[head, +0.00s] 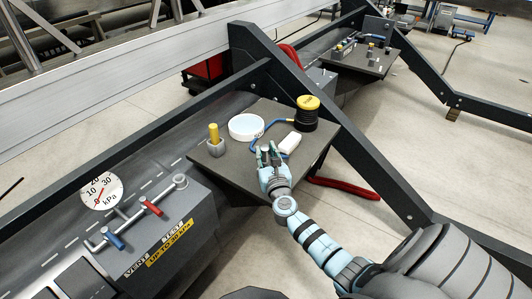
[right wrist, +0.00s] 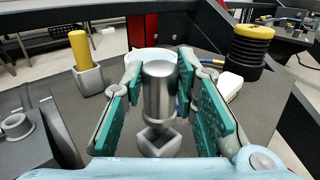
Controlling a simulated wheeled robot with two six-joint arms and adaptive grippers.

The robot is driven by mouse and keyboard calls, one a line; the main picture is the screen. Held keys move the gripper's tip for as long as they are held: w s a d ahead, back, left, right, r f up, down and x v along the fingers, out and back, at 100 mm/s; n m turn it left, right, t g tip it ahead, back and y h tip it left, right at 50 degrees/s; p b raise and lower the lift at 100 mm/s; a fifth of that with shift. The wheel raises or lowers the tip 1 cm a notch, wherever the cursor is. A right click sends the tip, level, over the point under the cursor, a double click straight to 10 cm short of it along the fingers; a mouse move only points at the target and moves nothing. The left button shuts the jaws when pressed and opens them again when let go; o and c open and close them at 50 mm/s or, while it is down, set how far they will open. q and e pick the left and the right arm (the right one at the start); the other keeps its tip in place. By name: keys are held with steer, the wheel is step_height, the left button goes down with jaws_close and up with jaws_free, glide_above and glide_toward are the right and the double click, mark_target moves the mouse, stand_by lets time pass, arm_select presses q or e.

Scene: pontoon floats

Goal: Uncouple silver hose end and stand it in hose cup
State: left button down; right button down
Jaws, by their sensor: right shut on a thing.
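My right gripper (head: 268,154) is over the dark side table. In the right wrist view its teal fingers (right wrist: 160,95) are closed on the sides of a silver cylinder, apparently the silver hose end (right wrist: 160,90), which looks upright. Just below it is a grey angular piece with a diamond-shaped opening (right wrist: 160,141). I cannot tell whether this is the hose cup or whether it touches the silver cylinder. In the head view the fingers mostly hide the hose end. My left gripper is not in view.
On the table (head: 215,166) are a yellow stick in a grey cup (head: 215,145), a white round dish (head: 246,126), a white block (head: 290,142) and a yellow-topped black spool (head: 307,113) with blue hose. A grey valve panel (head: 160,240) stands at left. A dark diagonal beam (head: 350,150) rises behind.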

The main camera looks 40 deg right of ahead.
mark_target(266, 160)
steer(key=shift+f+b, duration=1.55)
steer(key=shift+f, duration=0.1)
steer(key=c, duration=1.2)
jaws_free()
steer(key=v, duration=1.2)
